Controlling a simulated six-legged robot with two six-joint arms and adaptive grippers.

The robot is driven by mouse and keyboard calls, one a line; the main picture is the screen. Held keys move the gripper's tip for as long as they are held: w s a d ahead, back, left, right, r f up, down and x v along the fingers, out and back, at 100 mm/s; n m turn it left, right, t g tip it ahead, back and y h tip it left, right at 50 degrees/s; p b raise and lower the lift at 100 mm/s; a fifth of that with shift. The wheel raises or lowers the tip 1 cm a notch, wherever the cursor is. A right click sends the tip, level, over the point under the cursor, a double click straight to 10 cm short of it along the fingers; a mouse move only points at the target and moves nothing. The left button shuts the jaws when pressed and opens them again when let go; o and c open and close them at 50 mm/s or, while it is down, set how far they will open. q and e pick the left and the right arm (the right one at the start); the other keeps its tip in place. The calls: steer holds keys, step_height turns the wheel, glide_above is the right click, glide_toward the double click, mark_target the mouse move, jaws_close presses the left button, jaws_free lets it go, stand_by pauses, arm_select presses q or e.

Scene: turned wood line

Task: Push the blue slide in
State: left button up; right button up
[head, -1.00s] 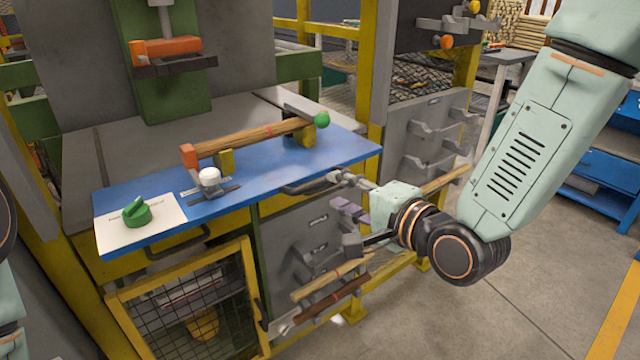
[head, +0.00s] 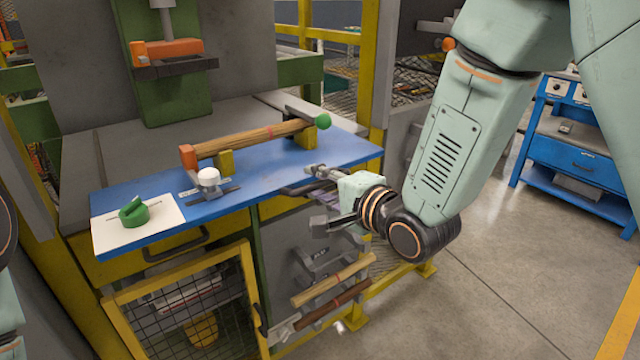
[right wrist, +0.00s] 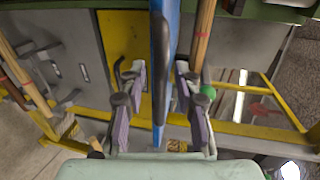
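The blue slide (head: 280,165) is a flat blue board sticking out over the yellow drawer front of the green cabinet. In the right wrist view, the blue slide (right wrist: 173,40) is seen edge-on, with a dark handle (right wrist: 160,45) on its edge. My right gripper (head: 318,197) is at its front edge, toward the right end. The right wrist view shows the gripper (right wrist: 160,92) open, its purple-padded fingers on either side of the board's edge, with gaps on both sides. My left gripper is out of view.
On the slide are a wooden spindle (head: 245,139) on yellow rests, a white knob (head: 208,177) and a green knob (head: 134,211) on a white card. A mesh door (head: 190,310) and racked wooden bars (head: 335,281) are below. Open floor lies to the right.

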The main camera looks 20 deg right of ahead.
jaws_close()
stand_by(0.6)
